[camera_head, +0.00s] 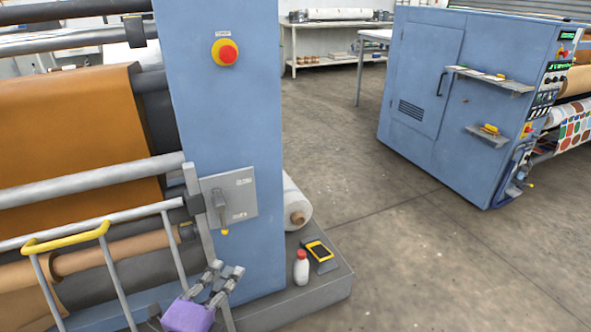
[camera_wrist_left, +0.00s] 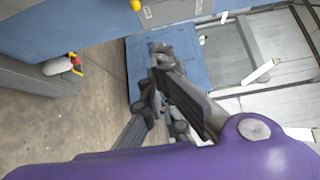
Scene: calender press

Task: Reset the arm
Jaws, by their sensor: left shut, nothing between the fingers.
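My left gripper (camera_head: 226,273), with dark grey fingers and a purple body, is low in the head view in front of the blue press column (camera_head: 225,110). It is shut with nothing held. Its fingers (camera_wrist_left: 165,92) also show in the left wrist view, pointing toward the press. The gripper is below the grey switch box (camera_head: 229,197) and its lever handle, apart from them as far as I can see. A red emergency stop button (camera_head: 228,53) is higher on the column. My right gripper is not in view.
A white bottle with a red cap (camera_head: 301,268) and a yellow-black device (camera_head: 319,250) are on the grey plinth (camera_head: 335,284), right of the gripper. A guard rail with a yellow handle (camera_head: 66,241) is at left. Open floor (camera_head: 420,265) lies to the right.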

